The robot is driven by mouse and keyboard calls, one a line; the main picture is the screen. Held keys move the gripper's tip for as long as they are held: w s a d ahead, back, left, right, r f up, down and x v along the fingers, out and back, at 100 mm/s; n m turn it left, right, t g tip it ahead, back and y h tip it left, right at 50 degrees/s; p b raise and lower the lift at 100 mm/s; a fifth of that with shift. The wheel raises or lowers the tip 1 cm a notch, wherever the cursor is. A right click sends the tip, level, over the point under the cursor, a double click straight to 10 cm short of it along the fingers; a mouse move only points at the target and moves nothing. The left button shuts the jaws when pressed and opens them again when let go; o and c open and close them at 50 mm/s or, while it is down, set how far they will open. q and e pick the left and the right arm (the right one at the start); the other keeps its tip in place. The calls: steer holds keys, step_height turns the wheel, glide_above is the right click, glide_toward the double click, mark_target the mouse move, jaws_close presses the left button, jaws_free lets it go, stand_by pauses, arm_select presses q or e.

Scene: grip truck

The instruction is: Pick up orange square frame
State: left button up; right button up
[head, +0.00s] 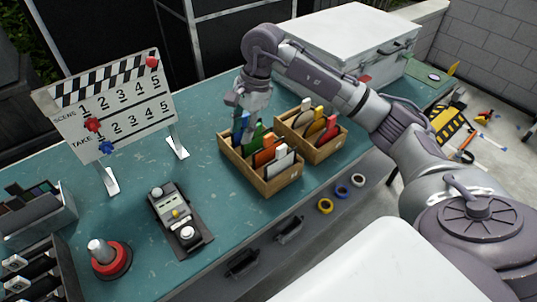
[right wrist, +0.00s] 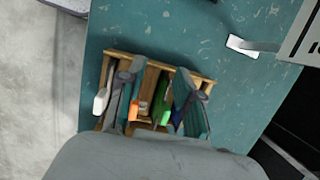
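The orange square frame (head: 266,155) stands upright in the nearer wooden box (head: 277,184), among green, white and blue pieces. In the right wrist view an orange edge (right wrist: 134,112) shows between my fingers, close to one of them; most of the piece is hidden. My right gripper (head: 241,114) hangs above the back left part of that box. In its wrist view the gripper (right wrist: 158,98) has its two fingers spread apart over the box, with a green piece (right wrist: 161,98) also between them. No piece is clearly held. My left gripper is not in view.
A second wooden box (head: 326,149) with coloured pieces stands just behind. A clapperboard (head: 115,105), a control box (head: 180,220) and a red-based button (head: 110,258) are on the teal table to the left. A white case (head: 335,40) stands at the back.

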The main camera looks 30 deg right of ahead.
mark_target(270, 135)
steer(key=d+h, duration=0.1)
steer(key=d, duration=0.1)
steer(key=d+r+h, duration=0.1)
steer(key=d, duration=0.2)
steer(key=d+r+h, duration=0.1)
steer(key=d, duration=0.1)
steer(key=shift+s+d+g, duration=0.4)
step_height(270, 135, down, 7)
steer(key=shift+a+f+p, duration=0.1)
steer(key=shift+p, duration=0.8)
steer(key=shift+f, duration=0.55)
steer(key=shift+a+f+p, duration=0.1)
steer(key=shift+f+p, duration=0.2)
steer(key=shift+p, duration=0.15)
step_height(270, 135, down, 4)
steer(key=shift+w+a+r+p, duration=0.1)
steer(key=shift+r+p, duration=0.05)
steer(key=shift+p, duration=0.7)
steer(key=shift+f, duration=0.45)
jaws_close()
